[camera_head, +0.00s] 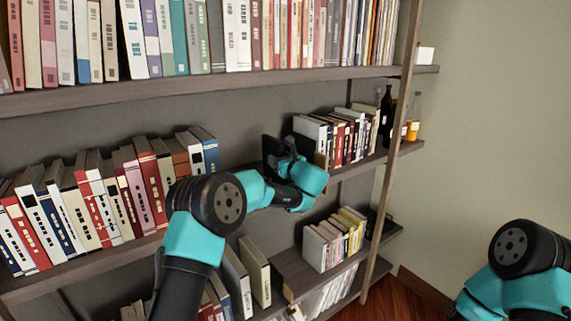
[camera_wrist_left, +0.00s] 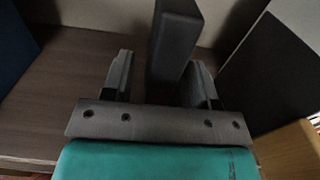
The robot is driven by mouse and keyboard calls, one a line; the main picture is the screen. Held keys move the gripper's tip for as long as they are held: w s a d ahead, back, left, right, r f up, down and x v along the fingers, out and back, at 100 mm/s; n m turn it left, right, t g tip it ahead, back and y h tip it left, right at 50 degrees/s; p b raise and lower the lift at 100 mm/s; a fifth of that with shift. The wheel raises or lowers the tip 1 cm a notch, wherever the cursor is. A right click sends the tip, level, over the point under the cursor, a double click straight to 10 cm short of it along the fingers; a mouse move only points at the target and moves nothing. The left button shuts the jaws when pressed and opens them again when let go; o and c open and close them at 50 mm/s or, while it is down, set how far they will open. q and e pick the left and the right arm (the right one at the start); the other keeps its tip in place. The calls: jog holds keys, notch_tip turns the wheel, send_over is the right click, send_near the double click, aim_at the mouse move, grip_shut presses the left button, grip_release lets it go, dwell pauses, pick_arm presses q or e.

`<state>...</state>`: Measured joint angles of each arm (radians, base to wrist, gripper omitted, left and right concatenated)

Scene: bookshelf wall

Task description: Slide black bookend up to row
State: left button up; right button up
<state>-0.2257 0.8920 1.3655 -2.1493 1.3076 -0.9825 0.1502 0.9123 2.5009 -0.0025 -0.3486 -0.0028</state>
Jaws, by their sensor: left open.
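The black bookend (camera_head: 271,148) stands upright on the middle shelf, in the gap between two rows of books. In the left wrist view the bookend (camera_wrist_left: 176,45) is a dark upright block between my finger tips. My left gripper (camera_head: 287,160) is open around it, one finger on each side; in the left wrist view my gripper (camera_wrist_left: 160,80) shows a gap beside the left finger, and contact on the right is unclear. The right-hand book row (camera_head: 345,135) stands to the right of the bookend. The bookend's foot is hidden. My right gripper is out of view.
A left-hand book row (camera_head: 110,195) ends with a blue-spined book (camera_head: 211,155), left of the bookend. Bottles (camera_head: 412,116) stand at the shelf's right end. Bare shelf (camera_wrist_left: 65,85) shows left of my gripper. A shelf of books is above.

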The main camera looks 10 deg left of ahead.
pick_arm(q)
jog(key=shift+w+a, duration=0.2)
jog(key=shift+a, duration=0.05)
jog(key=shift+c, duration=0.3)
grip_shut()
dwell(1.0)
